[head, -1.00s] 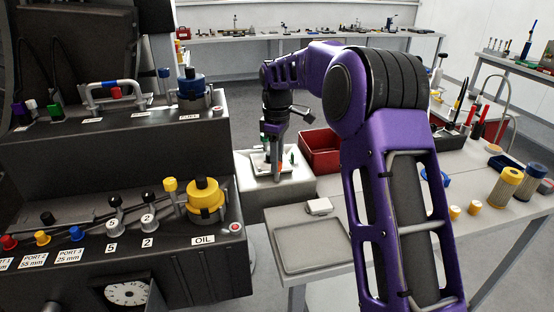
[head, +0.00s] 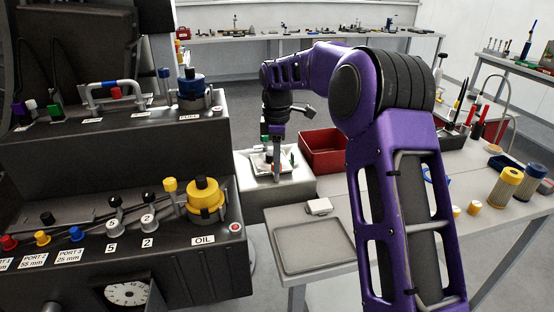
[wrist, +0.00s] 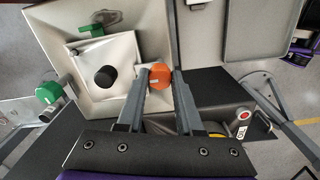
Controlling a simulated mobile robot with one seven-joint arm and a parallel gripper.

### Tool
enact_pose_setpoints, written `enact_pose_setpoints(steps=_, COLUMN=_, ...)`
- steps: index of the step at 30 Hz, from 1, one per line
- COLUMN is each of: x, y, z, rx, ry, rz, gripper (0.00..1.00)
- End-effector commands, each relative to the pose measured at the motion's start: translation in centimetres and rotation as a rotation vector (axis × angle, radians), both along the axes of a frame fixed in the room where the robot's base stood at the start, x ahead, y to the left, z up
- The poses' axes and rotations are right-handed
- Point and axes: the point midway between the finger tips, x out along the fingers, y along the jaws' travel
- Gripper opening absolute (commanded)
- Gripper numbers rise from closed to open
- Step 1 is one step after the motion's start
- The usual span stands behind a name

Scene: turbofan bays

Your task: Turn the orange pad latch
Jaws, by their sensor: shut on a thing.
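The orange latch (wrist: 160,77) is a small faceted knob at the edge of a white pad housing (wrist: 131,68), seen in the wrist view. My gripper (wrist: 161,73) is shut on it, with one grey finger on each side. In the head view my gripper (head: 276,165) reaches down to the white pad (head: 258,178) beyond the black panels. The latch's underside is hidden, and its turn angle is hard to tell.
In the wrist view, green-capped latches (wrist: 48,92) and a black knob (wrist: 105,76) stand close by. A red bin (head: 325,150) sits right of the pad. A grey tray (head: 310,264) lies on the near table. The black panel with the yellow OIL cap (head: 205,203) is at left.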

Motion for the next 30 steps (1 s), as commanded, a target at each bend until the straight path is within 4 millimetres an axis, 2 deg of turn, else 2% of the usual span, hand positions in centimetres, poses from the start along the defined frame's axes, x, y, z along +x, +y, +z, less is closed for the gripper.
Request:
enact_pose_setpoints(steps=3, x=0.0, y=0.0, z=0.0, rx=-0.001, ry=0.0, rz=0.001, gripper=0.0)
enact_pose_setpoints(steps=4, x=0.0, y=0.0, z=0.0, rx=-0.001, ry=0.0, rz=0.001, gripper=0.37)
enact_pose_setpoints(steps=9, x=0.0, y=0.0, z=0.0, rx=-0.001, ry=0.0, rz=0.0, gripper=0.65)
enact_pose_setpoints(steps=20, x=0.0, y=0.0, z=0.5, rx=0.0, ry=-0.002, rz=0.0, gripper=0.65)
enact_pose_setpoints(steps=26, x=0.1, y=0.0, z=3.7, rx=0.001, ry=-0.005, rz=-0.001, gripper=0.65)
enact_pose_setpoints(steps=30, x=0.1, y=0.1, z=7.2, rx=0.002, ry=-0.006, rz=0.0, gripper=0.65)
